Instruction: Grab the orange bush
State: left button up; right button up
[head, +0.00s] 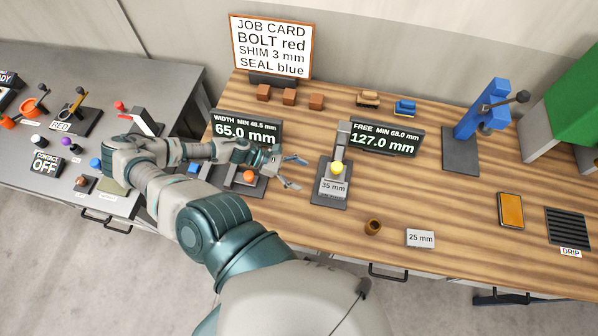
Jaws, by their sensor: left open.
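A small hollow orange-brown cylinder, which looks like the orange bush (373,227), stands upright on the wooden bench near its front edge. My left gripper (298,173) is open and empty above the bench, to the left of the bush and farther back, clearly apart from it. Its two fingers point right, toward the yellow-topped gauge. My left arm covers part of the width gauge with an orange knob (249,176). My right gripper does not show.
A 35 mm gauge stand (330,190) stands between my gripper and the bush. A 25 mm label (420,238) lies right of the bush. Displays (384,139), a blue press (478,115) and an orange pad (511,210) stand around.

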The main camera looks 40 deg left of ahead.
aim_at(376, 222)
jog(key=k, duration=1.5)
